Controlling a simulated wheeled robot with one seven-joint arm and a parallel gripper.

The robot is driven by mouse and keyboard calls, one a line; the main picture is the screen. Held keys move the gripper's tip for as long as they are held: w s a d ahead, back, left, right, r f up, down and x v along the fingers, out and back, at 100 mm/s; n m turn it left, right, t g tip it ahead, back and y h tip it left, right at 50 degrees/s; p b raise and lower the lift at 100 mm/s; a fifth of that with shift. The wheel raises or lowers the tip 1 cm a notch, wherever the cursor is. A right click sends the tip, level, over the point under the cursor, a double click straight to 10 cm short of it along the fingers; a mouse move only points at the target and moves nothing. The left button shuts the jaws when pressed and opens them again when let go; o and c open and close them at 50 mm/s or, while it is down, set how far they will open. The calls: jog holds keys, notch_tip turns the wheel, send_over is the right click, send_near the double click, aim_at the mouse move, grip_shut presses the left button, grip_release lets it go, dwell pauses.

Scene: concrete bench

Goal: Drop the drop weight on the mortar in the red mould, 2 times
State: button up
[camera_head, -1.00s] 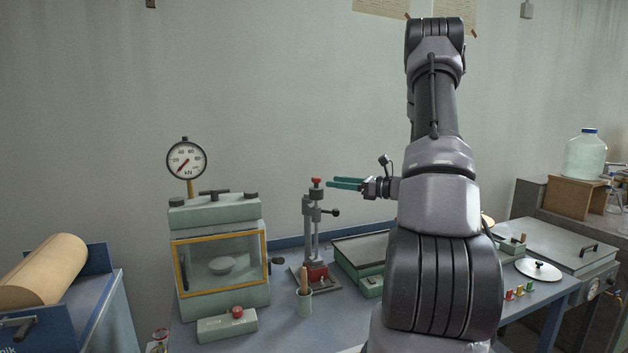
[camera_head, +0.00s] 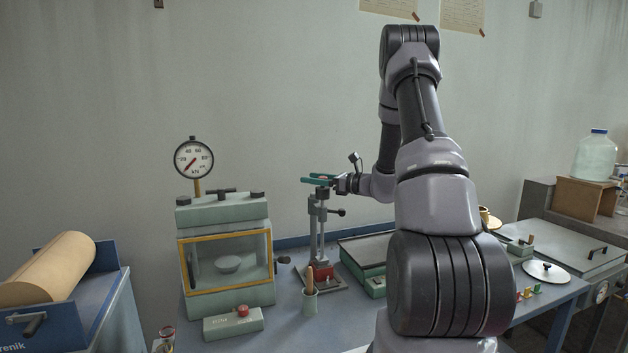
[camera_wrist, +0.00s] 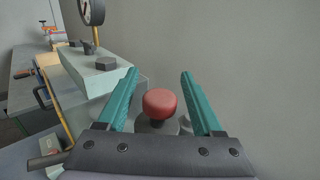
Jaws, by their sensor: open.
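The drop weight stand (camera_head: 318,235) is a grey upright frame on the bench, with the red mould (camera_head: 318,272) at its foot. In the wrist view, the red knob (camera_wrist: 159,103) on top of the drop weight sits between the two teal fingers, above a dark round collar (camera_wrist: 158,125). My gripper (camera_head: 317,178) is open around the knob at the top of the stand; it also shows in the wrist view (camera_wrist: 158,82). There is a gap on both sides of the knob. The mortar inside the mould cannot be made out.
A press with a yellow-framed window (camera_head: 229,262) and a dial gauge (camera_head: 193,159) stands left of the stand. A cup with a wooden-handled tool (camera_head: 310,302) is in front of the stand. A green case (camera_head: 366,252) lies to its right.

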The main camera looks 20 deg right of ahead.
grip_shut()
dwell(1.4)
